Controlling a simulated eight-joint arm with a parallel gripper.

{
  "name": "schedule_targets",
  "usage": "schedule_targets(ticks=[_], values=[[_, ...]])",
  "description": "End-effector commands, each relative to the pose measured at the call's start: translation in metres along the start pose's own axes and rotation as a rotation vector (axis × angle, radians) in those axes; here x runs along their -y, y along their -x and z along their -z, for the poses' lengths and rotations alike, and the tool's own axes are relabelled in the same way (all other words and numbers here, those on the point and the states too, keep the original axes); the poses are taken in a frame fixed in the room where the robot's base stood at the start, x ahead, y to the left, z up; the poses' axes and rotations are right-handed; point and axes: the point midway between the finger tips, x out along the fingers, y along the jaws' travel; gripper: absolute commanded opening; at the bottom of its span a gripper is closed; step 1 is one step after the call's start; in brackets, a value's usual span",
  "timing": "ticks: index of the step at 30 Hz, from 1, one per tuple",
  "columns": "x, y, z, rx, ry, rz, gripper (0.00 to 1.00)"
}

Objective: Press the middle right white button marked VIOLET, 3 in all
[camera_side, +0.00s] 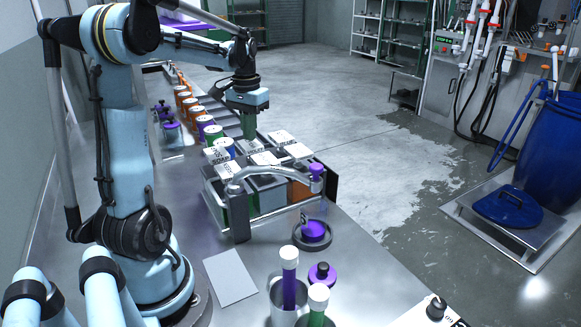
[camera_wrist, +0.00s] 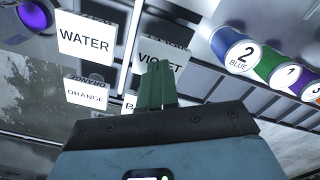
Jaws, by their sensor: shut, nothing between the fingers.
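The white VIOLET button (camera_side: 256,149) is one of several labelled white blocks on top of the dispenser rack. In the wrist view the VIOLET block (camera_wrist: 170,50) lies right behind my fingertips, which hide part of its label and lower side. My gripper (camera_side: 248,136) points down at the rack with its green fingers shut and empty. In the wrist view the shut fingers (camera_wrist: 157,64) overlap the VIOLET face. I cannot tell whether the tips touch it.
White blocks marked WATER (camera_wrist: 86,37) and ORANGE (camera_wrist: 86,94) sit beside it. A row of colour-banded white-lidded jars (camera_side: 198,112) runs behind the rack. A curved grey rail (camera_side: 275,172) crosses the rack's front. Purple-filled and green-filled tubes (camera_side: 289,280) stand at the front.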

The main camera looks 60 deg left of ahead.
Motion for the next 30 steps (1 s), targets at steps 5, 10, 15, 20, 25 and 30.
schedule_targets(ticks=[5,10,15,20,25,30], values=[[0.0,0.0,0.0,0.0,0.0,0.0,0.0],[0.0,-0.001,0.0,0.0,0.0,0.0,0.0],[0.0,-0.007,0.0,0.0,0.0,0.0,0.0],[0.0,-0.013,0.001,0.0,0.0,0.0,0.0],[0.0,-0.019,0.0,0.0,0.0,0.0,0.0],[0.0,-0.025,0.0,0.0,0.0,0.0,0.0]])
